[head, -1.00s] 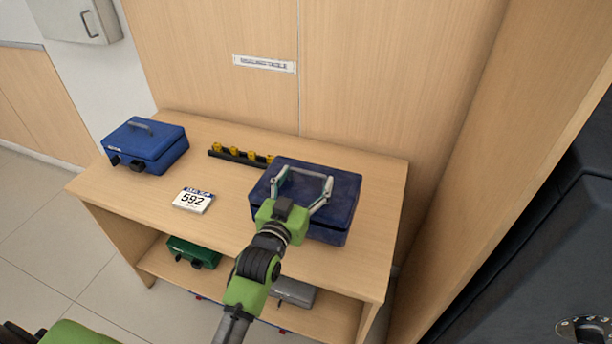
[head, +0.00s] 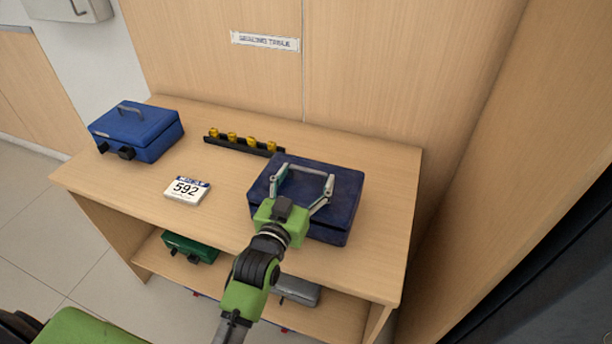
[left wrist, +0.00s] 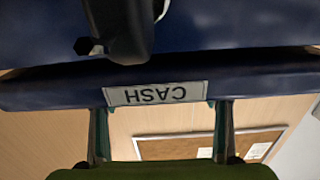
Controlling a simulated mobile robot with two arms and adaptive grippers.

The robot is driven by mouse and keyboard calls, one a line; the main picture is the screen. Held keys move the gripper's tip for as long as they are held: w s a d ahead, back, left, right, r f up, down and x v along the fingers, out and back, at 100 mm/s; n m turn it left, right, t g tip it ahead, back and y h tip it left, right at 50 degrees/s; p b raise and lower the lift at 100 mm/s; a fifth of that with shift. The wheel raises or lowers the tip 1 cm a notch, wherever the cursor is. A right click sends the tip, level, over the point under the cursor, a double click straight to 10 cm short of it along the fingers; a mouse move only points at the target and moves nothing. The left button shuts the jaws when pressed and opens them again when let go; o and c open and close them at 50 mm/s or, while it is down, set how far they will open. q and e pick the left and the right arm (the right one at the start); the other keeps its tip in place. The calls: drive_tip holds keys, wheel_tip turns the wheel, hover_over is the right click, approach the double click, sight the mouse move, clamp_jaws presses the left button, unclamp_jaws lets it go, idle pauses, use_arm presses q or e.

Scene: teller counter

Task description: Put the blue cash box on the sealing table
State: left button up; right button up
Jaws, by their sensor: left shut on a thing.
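My left gripper (head: 303,184) is shut on a dark blue cash box (head: 337,217), with its fingers over the box's top. In the left wrist view the box (left wrist: 45,92) fills the upper part, and its CASH label (left wrist: 157,93) appears upside down between the fingers. In the head view the box is over the right part of the sealing table (head: 385,185). I cannot tell whether its underside touches the tabletop. A wall sign (head: 265,41) above the table reads SEALING TABLE. My right gripper is not in view.
A brighter blue box (head: 138,133) with a handle stands at the table's left end. A black strip with yellow pieces (head: 240,143) and a 592 card (head: 187,190) lie between. A green box (head: 190,248) and a grey box (head: 297,291) are on the lower shelf.

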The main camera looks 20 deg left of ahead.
use_arm(q)
drive_tip(key=shift+r, duration=0.45)
drive_tip(key=o, duration=2.1)
drive_tip(key=shift+s+f, duration=0.15)
drive_tip(key=shift+f, duration=0.3)
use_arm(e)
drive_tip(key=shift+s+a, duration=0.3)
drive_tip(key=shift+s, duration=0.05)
use_arm(q)
drive_tip(key=s, duration=0.5)
drive_tip(key=s+b, duration=0.1)
drive_tip(key=s, duration=0.4)
drive_tip(key=shift+s+a+r, duration=0.15)
drive_tip(key=shift+s, duration=0.2)
drive_tip(key=shift+s+r, duration=0.15)
drive_tip(key=shift+s, duration=0.55)
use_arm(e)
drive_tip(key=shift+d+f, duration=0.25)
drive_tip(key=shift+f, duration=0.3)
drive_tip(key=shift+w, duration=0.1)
